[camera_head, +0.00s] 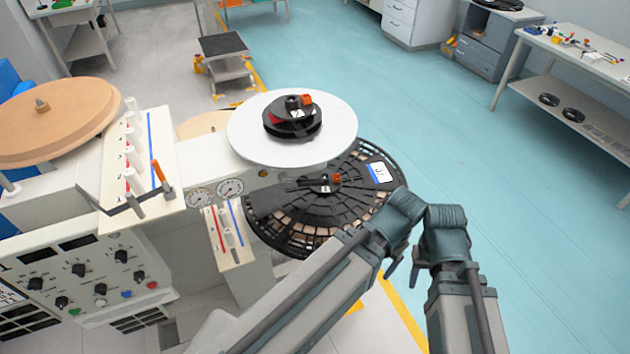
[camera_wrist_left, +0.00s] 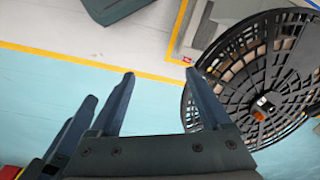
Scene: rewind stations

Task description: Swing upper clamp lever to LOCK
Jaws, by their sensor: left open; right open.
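The upper clamp (camera_head: 292,120) is a round black hub on a white disc (camera_head: 245,140), with red and white marks. Its lever has an orange tip (camera_head: 306,99) at the far right side of the hub; the lettering is too small to read. The upper clamp is not visible in the left wrist view.
The lower black slotted reel (camera_head: 280,230) carries another orange-tipped clamp (camera_head: 337,178) under the white disc; it also shows in the left wrist view (camera_wrist_left: 230,95). An orange-handled lever (camera_head: 158,170) stands on the left panel. The teal floor (camera_head: 430,120) to the right is clear.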

